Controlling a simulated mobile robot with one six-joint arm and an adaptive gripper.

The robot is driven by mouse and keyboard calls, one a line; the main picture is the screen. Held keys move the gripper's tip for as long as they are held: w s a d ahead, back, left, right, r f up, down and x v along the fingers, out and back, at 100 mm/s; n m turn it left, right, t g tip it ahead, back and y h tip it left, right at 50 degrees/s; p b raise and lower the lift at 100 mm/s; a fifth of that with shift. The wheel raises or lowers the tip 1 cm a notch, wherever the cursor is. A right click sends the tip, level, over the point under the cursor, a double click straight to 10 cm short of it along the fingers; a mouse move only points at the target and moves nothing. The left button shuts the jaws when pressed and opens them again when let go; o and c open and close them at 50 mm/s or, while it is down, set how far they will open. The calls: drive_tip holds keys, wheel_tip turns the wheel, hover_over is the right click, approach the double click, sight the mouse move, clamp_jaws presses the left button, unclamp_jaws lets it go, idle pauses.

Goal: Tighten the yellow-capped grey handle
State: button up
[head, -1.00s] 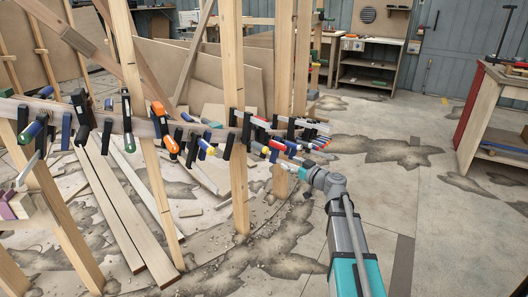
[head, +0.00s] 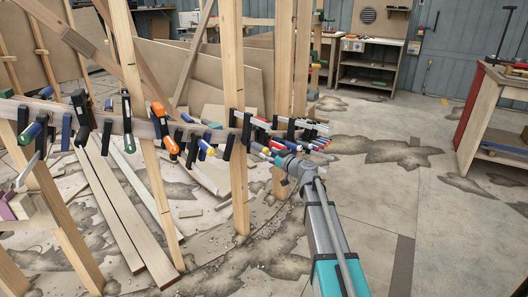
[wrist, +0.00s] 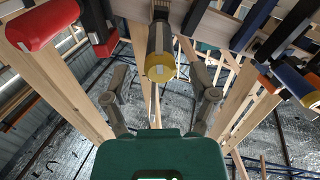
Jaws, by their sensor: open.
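The grey handle with a yellow cap (wrist: 160,66) is at the top middle of the wrist view, its capped end pointing toward my gripper. My gripper (wrist: 160,82) is open, with one finger to the left of the cap and one to the right. Clear gaps show on both sides, and I see no contact. In the head view my gripper (head: 276,157) is at the right part of the clamp row, close to the clamp handles. The yellow-capped handle is too small and crowded to pick out there.
Several clamps line the curved wooden stringer (head: 147,128). Upright posts (head: 234,110) stand close by. Floor to the right is open.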

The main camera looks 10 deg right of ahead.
sight(258, 147)
drive_tip(key=shift+x, duration=1.4)
clamp_jaws()
